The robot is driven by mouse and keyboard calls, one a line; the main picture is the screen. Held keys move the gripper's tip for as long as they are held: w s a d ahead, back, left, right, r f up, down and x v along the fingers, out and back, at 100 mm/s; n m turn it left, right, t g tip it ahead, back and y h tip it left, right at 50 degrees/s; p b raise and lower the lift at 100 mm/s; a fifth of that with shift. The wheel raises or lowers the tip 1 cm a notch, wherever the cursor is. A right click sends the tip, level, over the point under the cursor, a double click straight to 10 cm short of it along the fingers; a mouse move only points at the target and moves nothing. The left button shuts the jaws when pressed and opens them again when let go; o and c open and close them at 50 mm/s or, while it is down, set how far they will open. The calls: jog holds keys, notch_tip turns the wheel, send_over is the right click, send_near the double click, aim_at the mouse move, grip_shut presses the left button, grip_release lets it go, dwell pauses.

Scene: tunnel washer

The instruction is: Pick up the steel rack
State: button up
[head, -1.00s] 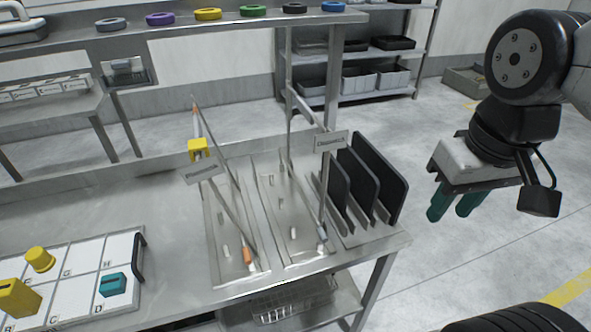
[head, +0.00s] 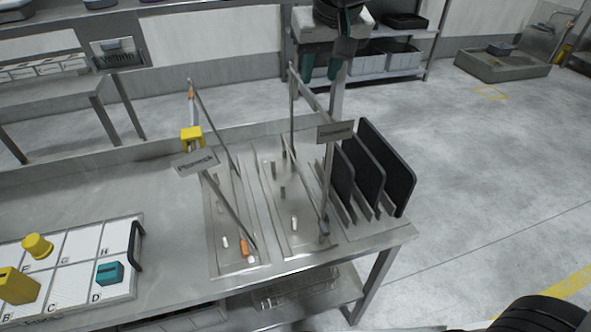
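On the steel table stands a grey metal frame (head: 331,180) with upright posts, a top bar and a small grey label plate; I take it to be the steel rack. Its feet are in a shallow tray (head: 309,235) with short pegs. A similar frame (head: 228,208) with orange ends, a yellow block and a label plate stands in the tray to its left. My gripper (head: 321,67) is at the top of the head view, above the far end of the grey frame. Its two green fingers point down, apart, with nothing seen between them. Whether it touches the frame cannot be told.
Black upright plates (head: 384,170) stand in a holder at the table's right end. A lettered board (head: 75,270) with yellow and teal pieces lies at left. A wire basket (head: 300,290) is on the lower shelf.

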aim_at(309, 90)
jog(key=x, duration=0.5)
jog(key=a+x, duration=0.1)
jog(key=x, duration=0.2)
jog(key=shift+w+r, duration=0.1)
jog(key=shift+w, duration=0.05)
grip_shut()
jog(key=shift+r, duration=0.1)
dwell(1.1)
